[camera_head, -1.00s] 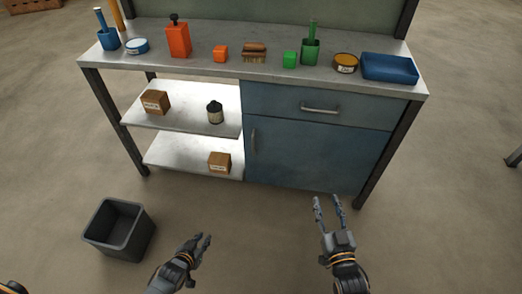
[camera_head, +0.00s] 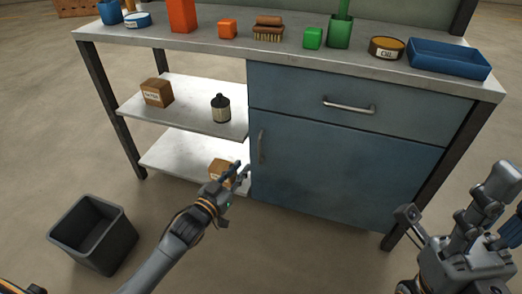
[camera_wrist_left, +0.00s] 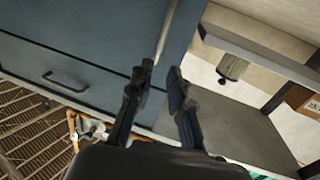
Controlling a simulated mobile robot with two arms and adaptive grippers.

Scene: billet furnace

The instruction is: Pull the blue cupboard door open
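The blue cupboard door (camera_head: 335,170) is shut, below a blue drawer in the workbench. Its upright grey handle (camera_head: 262,147) is near the door's left edge; it also shows in the left wrist view (camera_wrist_left: 166,32). My left gripper (camera_head: 240,172) is just below and left of the handle, in front of the lower shelf's right end. In the left wrist view its two fingers (camera_wrist_left: 160,75) are apart with nothing between them, and the handle lies beyond their tips. My right gripper (camera_head: 500,195) is large at the right edge, empty, its fingers apart and partly cut off.
A grey bin (camera_head: 93,235) stands on the floor at left. Open shelves hold a cardboard box (camera_head: 157,93) and a dark can (camera_head: 221,108). A blue tray (camera_head: 449,60) and several items stand on the top. Floor before the door is clear.

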